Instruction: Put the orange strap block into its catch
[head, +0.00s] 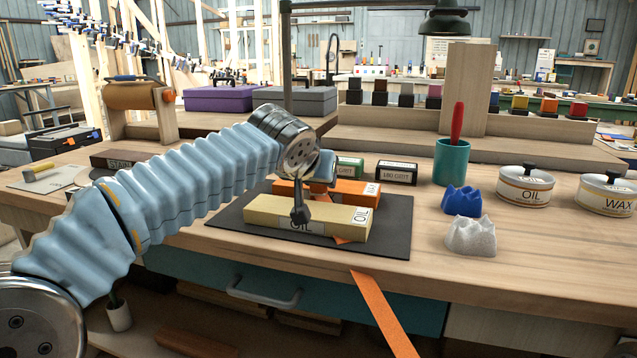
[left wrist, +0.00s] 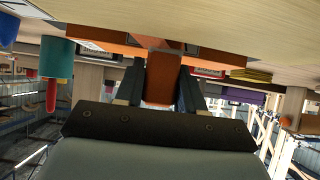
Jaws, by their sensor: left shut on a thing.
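My left gripper (head: 301,213) comes down over the yellow block marked OIL (head: 350,220), on the dark mat (head: 235,222). In the left wrist view my left gripper (left wrist: 162,88) is shut on an orange block (left wrist: 162,78), its end between the two dark fingers. An orange strap (head: 385,315) hangs below the bench's front edge, and a bit of orange shows at the yellow block's front. Whether the strap joins the held block is hidden. I cannot make out the catch. My right gripper is in neither view.
A teal cup (head: 452,160), blue lump (head: 462,201), white lump (head: 471,236) and tins (head: 525,187) stand to the right. The bench's front right is clear.

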